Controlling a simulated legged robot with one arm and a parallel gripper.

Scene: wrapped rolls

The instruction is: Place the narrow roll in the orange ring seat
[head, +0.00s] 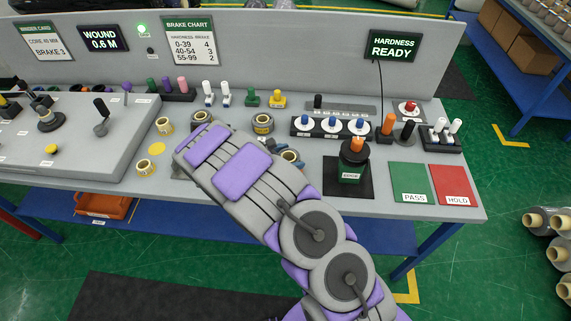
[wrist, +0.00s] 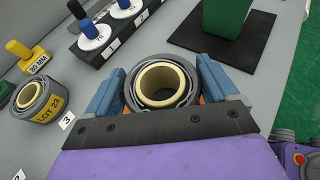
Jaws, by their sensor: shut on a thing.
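In the wrist view my gripper (wrist: 160,68) has its two blue fingers on either side of a roll (wrist: 187,84) with dark grey wrap and a cream core. The gripper is shut on this roll, whose open core faces up. Orange slivers (wrist: 203,98) show low beside the roll; they may be the orange ring seat, but most of it is hidden. I cannot tell whether the roll rests in it. In the head view the roll (head: 290,156) shows only partly past my arm, which hides most of the gripper.
A roll labelled LOT 23 (wrist: 38,100) stands left of the gripper. A rack with blue-knobbed white discs (head: 333,125) lies beyond. A green block on a dark mat (head: 351,192) is to the right, then green PASS (head: 409,180) and red HOLD (head: 454,182) pads.

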